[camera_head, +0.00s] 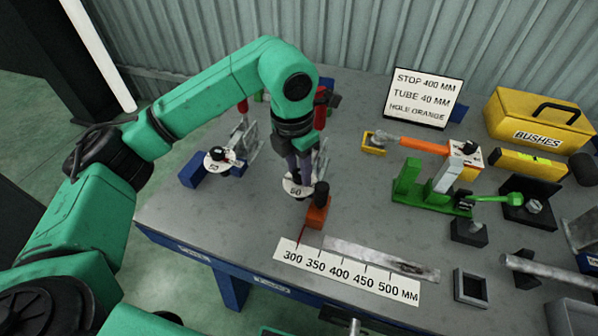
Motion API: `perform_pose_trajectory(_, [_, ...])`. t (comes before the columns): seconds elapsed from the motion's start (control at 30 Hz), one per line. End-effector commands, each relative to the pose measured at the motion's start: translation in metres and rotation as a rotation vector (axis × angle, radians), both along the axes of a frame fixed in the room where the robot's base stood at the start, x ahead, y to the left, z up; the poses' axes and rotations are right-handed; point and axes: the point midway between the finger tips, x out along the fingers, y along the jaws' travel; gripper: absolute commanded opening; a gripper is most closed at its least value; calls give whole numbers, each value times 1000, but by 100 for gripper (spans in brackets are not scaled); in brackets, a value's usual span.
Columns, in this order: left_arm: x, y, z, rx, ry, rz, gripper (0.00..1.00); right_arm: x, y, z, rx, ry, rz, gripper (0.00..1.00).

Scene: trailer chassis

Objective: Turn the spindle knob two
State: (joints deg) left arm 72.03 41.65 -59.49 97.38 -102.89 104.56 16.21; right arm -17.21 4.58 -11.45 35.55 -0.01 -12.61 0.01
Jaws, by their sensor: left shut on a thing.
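My left gripper (299,181) points down over a white round dial (290,189) with dark markings, near the middle of the bench. Its fingers are shut on the knob at the dial's centre, and they hide that knob. A second white dial (212,163) with a black knob (219,154) stands to the left, by a blue block, with no gripper on it. Which knob is numbered two cannot be read clearly. My right gripper is not in view.
An orange stop block (317,213) with a black knob stands close to the gripper, beside the 300–500 mm scale (345,271). A sign (424,97), a yellow bushes box (539,122) and a green fixture (407,180) stand to the right. Bare bench lies front left.

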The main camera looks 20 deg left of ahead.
Motion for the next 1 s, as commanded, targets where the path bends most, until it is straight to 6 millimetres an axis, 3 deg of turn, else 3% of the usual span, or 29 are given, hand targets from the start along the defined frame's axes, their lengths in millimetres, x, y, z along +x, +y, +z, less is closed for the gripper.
perform_pose_trajectory(0.4, [1, -1, 1, -20, -5, 293, 0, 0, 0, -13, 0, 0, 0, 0])
perform_pose_trajectory(1.0, [1, 0, 2, -25, -5, 382, 0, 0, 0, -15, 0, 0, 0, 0])
